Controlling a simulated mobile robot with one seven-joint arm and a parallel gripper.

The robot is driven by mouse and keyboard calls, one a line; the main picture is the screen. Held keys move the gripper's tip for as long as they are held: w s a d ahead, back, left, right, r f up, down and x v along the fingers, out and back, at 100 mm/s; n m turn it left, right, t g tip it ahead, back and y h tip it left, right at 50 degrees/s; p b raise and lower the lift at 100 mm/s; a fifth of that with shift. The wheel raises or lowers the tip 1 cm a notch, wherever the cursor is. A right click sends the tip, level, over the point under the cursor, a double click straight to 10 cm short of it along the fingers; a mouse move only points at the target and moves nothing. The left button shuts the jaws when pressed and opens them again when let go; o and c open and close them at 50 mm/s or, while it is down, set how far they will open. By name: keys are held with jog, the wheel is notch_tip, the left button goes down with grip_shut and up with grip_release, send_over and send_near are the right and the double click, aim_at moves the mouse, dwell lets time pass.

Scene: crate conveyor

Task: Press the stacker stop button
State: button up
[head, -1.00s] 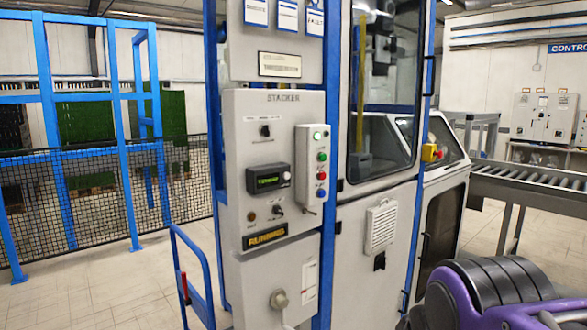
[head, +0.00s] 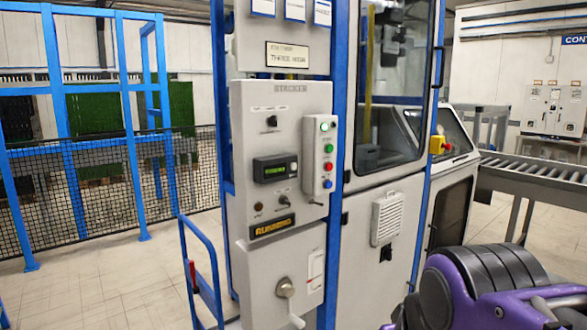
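The stacker control panel (head: 289,104) is a grey upright box with a "STACKER" label, left of centre in the head view. A narrow button box (head: 320,115) on its right side carries a lit white-green lamp at the top (head: 324,127). Below it are a green button (head: 328,148), a red button (head: 328,167) and a blue button (head: 328,184). The button labels are too small to read. A small display (head: 275,168) and a yellow "RUNNING" sign (head: 271,225) are on the same panel. My gripper is not in view; a purple and black part of my arm shows at lower right.
A blue rail (head: 200,265) stands at the panel's lower left. A lower box (head: 255,285) with a rotary handle is below the panel. The glazed machine cabinet (head: 395,85) stands right of it, and a roller conveyor (head: 535,172) is farther right. A mesh fence (head: 90,175) is at left.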

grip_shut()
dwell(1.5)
